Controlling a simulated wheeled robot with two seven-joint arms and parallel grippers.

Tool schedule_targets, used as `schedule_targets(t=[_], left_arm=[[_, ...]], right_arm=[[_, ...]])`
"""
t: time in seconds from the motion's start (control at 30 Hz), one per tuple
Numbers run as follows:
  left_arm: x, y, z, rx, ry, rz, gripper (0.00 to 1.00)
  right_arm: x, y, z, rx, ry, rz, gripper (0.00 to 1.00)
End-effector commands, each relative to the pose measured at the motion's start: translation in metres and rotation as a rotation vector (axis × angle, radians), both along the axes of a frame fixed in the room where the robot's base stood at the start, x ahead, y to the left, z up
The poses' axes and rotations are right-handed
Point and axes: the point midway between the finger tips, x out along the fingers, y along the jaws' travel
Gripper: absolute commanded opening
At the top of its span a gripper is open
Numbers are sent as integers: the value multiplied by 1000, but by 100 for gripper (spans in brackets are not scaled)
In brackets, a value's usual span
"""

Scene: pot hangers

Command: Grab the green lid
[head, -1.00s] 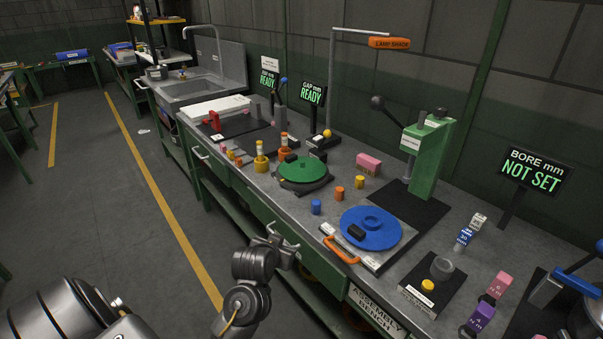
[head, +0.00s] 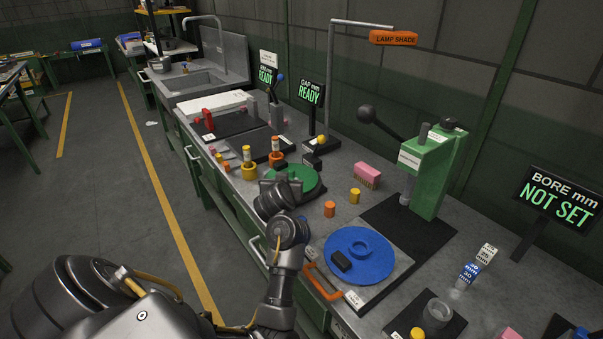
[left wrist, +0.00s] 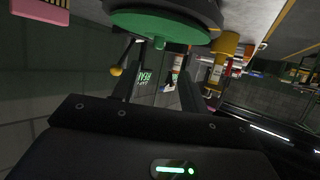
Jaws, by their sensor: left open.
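The green lid (head: 308,180) is a round disc on a dark base on the bench, partly hidden behind my left wrist in the head view. It fills the top of the left wrist view (left wrist: 165,28), which appears upside down, with a small green knob jutting towards my fingers. My left gripper (left wrist: 158,60) is open and empty, its fingers spread just short of the lid on either side of the knob. In the head view my wrist hides the fingertips. My right gripper is not in view.
A blue disc (head: 362,252) on a grey plate with an orange handle (head: 322,281) is nearer. Orange (head: 330,209) and yellow (head: 355,196) cylinders, a pink block (head: 367,175) and a green press (head: 428,170) stand right of the lid. Yellow and orange cups (head: 249,170) stand left.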

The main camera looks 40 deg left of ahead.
Motion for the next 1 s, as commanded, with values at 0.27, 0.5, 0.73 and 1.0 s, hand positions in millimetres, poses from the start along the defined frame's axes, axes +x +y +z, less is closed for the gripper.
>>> schedule_targets(t=[0.27,0.5,0.73,1.0], left_arm=[[27,1,-11,0,1,-17,44],[51,15,-21,0,0,-18,44],[55,20,-22,-1,1,-16,44],[84,41,-34,-1,2,-15,44]], right_arm=[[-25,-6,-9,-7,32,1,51],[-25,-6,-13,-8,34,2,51],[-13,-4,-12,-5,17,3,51],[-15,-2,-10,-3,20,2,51]])
